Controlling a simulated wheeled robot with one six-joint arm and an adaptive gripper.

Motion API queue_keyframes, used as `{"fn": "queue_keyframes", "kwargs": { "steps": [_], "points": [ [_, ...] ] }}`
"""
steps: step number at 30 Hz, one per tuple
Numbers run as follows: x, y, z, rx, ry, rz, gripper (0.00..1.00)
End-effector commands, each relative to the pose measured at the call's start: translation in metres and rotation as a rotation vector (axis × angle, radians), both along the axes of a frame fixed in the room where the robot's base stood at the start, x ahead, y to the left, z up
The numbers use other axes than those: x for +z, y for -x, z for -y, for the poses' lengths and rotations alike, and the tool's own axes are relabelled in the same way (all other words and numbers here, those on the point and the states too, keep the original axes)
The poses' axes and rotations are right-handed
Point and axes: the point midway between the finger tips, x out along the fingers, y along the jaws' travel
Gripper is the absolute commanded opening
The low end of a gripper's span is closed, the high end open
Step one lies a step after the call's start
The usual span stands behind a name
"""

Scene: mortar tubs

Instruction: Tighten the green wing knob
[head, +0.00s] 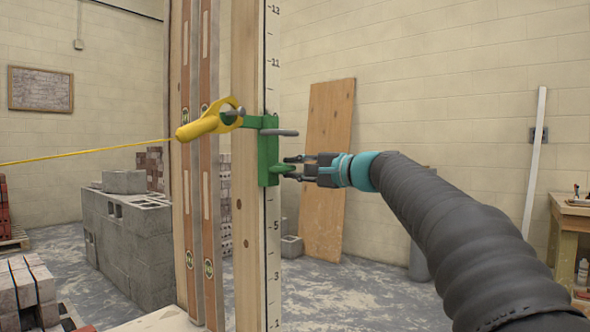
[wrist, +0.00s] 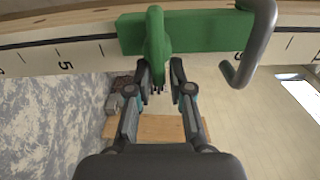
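The green wing knob (head: 281,170) sticks out low on a green clamp (head: 268,155) on a numbered upright pole. In the wrist view the knob (wrist: 155,40) is upright in the picture, in front of the green clamp bar (wrist: 205,32). My gripper (head: 289,168) is at the knob from the right, its two fingers apart. In the wrist view the fingertips of my gripper (wrist: 160,66) lie either side of the knob's lower end, the left one closer. A gap shows at the right finger; whether the left finger touches cannot be told.
A grey bent rod (wrist: 250,50) sticks out of the clamp, close to the right finger; it also shows above my gripper in the head view (head: 280,132). A yellow line holder (head: 205,126) with a taut string is at the left. A board (head: 328,165) leans on the wall behind.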

Motion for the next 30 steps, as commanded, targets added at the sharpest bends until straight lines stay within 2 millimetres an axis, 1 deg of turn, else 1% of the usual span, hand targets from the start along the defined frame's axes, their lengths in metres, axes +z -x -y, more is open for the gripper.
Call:
{"fn": "queue_keyframes", "kwargs": {
  "steps": [10, 14, 17, 24, 30],
  "points": [
    [-0.001, 0.000, 0.001, -0.001, 0.001, 0.000, 0.39],
    [0.000, 0.005, 0.008, -0.003, 0.002, 0.000, 0.39],
    [0.000, 0.013, 0.019, -0.004, 0.001, 0.000, 0.39],
    [0.000, 0.043, 0.057, -0.005, 0.001, 0.000, 0.39],
    [0.000, 0.063, 0.082, -0.003, 0.002, 0.001, 0.39]
  ]
}}
